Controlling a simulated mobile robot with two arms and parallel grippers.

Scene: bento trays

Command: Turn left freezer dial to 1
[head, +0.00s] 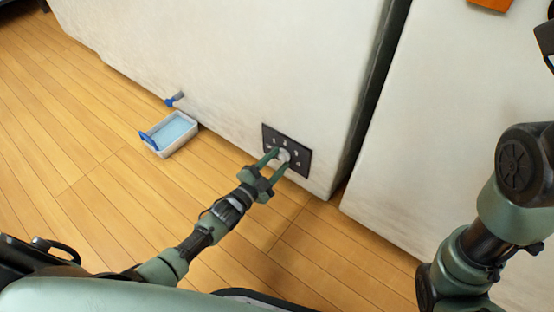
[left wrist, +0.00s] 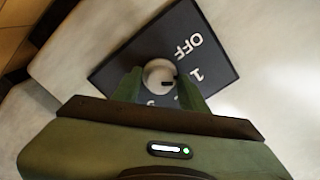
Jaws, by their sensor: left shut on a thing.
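The dial (left wrist: 158,75) is a small pale round knob with a dark mark. It sits on a black panel (head: 303,168) low on the left white freezer (head: 230,60). In the left wrist view the panel (left wrist: 226,68) shows "OFF" and "1" upside down, with a further number partly hidden by a finger. The dark mark lies on the right half of the dial, on the side of the "1"; its exact setting is hard to tell. My left gripper (head: 277,158) is shut on the dial, one finger on each side. My right gripper cannot be made out.
A white tray (head: 178,147) with a blue handle and bluish contents stands on the wooden floor, below a blue spout (head: 173,99). A second white freezer (head: 450,90) stands to the right across a dark gap. My right arm is at the right edge.

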